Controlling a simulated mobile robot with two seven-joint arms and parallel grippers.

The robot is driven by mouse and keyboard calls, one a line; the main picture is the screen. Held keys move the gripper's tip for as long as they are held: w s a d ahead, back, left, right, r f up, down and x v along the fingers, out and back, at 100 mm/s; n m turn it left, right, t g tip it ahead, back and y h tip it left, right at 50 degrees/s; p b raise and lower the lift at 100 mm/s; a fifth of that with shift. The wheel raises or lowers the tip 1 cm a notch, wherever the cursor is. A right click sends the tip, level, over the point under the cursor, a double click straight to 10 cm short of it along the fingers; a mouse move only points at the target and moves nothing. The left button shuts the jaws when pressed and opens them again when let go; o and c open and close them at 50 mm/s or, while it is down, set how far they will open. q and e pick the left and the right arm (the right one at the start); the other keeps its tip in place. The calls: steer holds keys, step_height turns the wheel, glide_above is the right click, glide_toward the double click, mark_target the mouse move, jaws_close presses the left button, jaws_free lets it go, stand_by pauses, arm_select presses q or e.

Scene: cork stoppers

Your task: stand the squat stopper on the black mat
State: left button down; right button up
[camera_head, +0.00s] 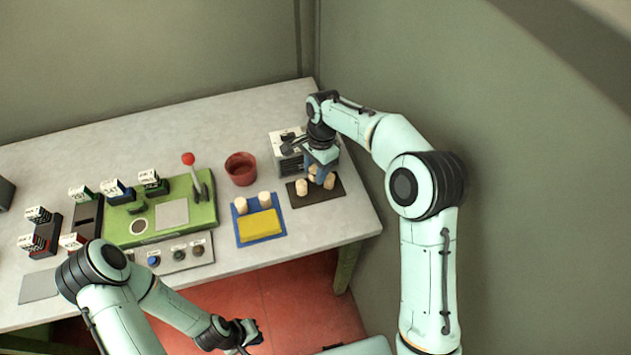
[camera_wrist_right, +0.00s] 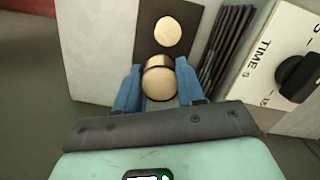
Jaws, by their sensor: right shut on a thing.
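My right gripper (camera_head: 321,174) points down over the black mat (camera_head: 335,190), which also shows in the right wrist view (camera_wrist_right: 148,22). Its blue fingers (camera_wrist_right: 158,84) are shut on a pale cork stopper (camera_wrist_right: 158,86). Another cork surface shows just behind the held one; I cannot tell how far apart they are. One more stopper (camera_wrist_right: 168,32) stands on the mat, also seen in the head view (camera_head: 301,187). The fingers partly hide the corks, and I cannot tell which is the squat one. My left gripper (camera_head: 246,334) hangs off the table's front edge; its jaw state is unclear.
A white box with a dial (camera_wrist_right: 290,55) stands close beside the right gripper. A green machine (camera_head: 125,228) is further left.

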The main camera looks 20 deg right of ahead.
mark_target(316, 189)
arm_select(q)
steer(key=shift+s+f, duration=0.25)
steer(key=shift+f, duration=0.05)
arm_select(e)
step_height(316, 189, down, 6)
steer(key=shift+r, duration=0.25)
steer(key=shift+f, duration=0.15)
steer(key=o, duration=1.1)
steer(key=r, duration=0.7)
steer(key=d+r+p, duration=0.1)
steer(key=r, duration=0.3)
steer(key=shift+w+r, duration=0.15)
steer(key=shift+w, duration=0.2)
steer(key=shift+d+r, duration=0.15)
steer(key=shift+r, duration=0.3)
arm_select(q)
steer(key=shift+w+r, duration=1)
arm_select(e)
steer(key=shift+s, duration=0.1)
